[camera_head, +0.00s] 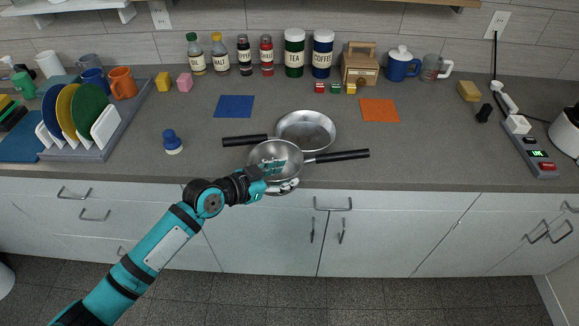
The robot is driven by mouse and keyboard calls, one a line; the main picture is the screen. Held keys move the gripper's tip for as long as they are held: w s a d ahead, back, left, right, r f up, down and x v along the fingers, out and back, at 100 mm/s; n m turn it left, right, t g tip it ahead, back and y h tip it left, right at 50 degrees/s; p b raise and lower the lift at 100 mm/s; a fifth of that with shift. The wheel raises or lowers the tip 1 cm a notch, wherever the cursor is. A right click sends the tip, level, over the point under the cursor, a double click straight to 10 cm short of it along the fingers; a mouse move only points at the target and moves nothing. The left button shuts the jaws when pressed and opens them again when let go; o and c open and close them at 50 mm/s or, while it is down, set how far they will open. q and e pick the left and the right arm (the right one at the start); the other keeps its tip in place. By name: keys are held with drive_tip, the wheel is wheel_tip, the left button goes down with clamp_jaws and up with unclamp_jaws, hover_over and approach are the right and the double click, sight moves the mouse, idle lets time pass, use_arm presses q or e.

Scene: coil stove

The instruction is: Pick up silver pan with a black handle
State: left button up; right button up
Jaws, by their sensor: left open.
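Two silver pans with black handles are near the front middle of the grey counter. The rear shallow pan (306,128) has its handle (245,140) pointing left. The front pan (280,151) has its handle (338,156) pointing right and overlaps the rear one in the picture. My left gripper (279,175) is open at the near edge of the front pan. One finger shows over the pan's inside and the other lower, by its near side. I cannot tell whether they touch it. My right gripper is not in view.
A blue mat (234,106) and an orange mat (380,110) lie behind the pans. A blue-topped stamp-like object (172,140) stands left. Jars, mugs and a wooden box (359,64) line the back. A dish rack (102,145) is far left. Counter right of the handle is clear.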

use_arm(q)
drive_tip(key=x, duration=0.5)
drive_tip(key=shift+p, duration=0.35)
drive_tip(key=shift+c, duration=1.1)
clamp_jaws()
drive_tip(key=shift+r, duration=0.1)
